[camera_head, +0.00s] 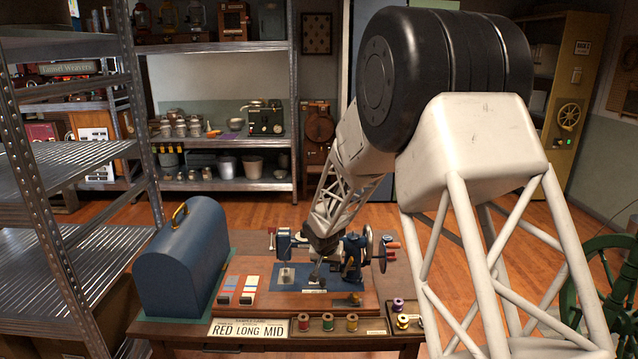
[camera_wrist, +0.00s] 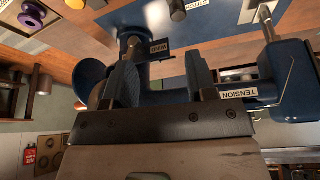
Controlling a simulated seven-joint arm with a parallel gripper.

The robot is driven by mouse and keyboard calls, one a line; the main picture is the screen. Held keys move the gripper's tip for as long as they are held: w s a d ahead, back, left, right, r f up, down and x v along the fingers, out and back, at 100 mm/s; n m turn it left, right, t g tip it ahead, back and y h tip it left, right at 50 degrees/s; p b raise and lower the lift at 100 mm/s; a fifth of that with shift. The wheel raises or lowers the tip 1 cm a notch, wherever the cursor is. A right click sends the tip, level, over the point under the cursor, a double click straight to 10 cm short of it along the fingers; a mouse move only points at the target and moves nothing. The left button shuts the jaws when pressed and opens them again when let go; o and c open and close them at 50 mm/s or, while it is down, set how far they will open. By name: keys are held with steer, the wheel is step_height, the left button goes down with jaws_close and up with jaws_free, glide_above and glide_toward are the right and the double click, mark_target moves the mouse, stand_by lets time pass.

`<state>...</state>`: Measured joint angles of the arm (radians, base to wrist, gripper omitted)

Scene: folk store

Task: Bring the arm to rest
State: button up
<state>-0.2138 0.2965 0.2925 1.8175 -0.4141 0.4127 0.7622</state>
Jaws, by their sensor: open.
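My arm reaches down over the table, and my gripper (camera_head: 318,268) is low at the blue sewing machine (camera_head: 352,257). In the wrist view my gripper (camera_wrist: 163,72) has its two dark fingers apart. A dark blue part of the sewing machine with a small label shows beyond and partly between the fingers; I cannot tell if they touch it. The machine's blue head (camera_wrist: 292,82) with a "TENSION" label is at the right of the wrist view. My arm hides the middle of the machine in the head view. I see nothing held.
A blue domed case (camera_head: 180,262) stands left on the table. Thread spools (camera_head: 328,323) sit in a tray along the front, beside a "RED LONG MID" card (camera_head: 248,328). A metal shelf (camera_head: 70,180) is close on the left, and a green wheel (camera_head: 605,285) on the right.

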steer(key=s+d+r, duration=0.5)
steer(key=s+r, duration=0.5)
steer(key=s, duration=0.1)
steer(key=s+d+r, duration=0.6)
steer(key=s+r, duration=0.3)
steer(key=s, duration=0.2)
steer(key=s+d+r+n, duration=0.1)
steer(key=s+d+r, duration=0.1)
steer(key=s, duration=1.3)
steer(key=s+d+r+n+g, duration=0.1)
steer(key=s+d+r, duration=0.1)
steer(key=s, duration=1.4)
steer(key=shift+s+d+g+y, duration=0.2)
steer(key=shift+d+g+y, duration=0.1)
steer(key=shift+y, duration=0.1)
steer(key=shift+r, duration=0.1)
stand_by(0.5)
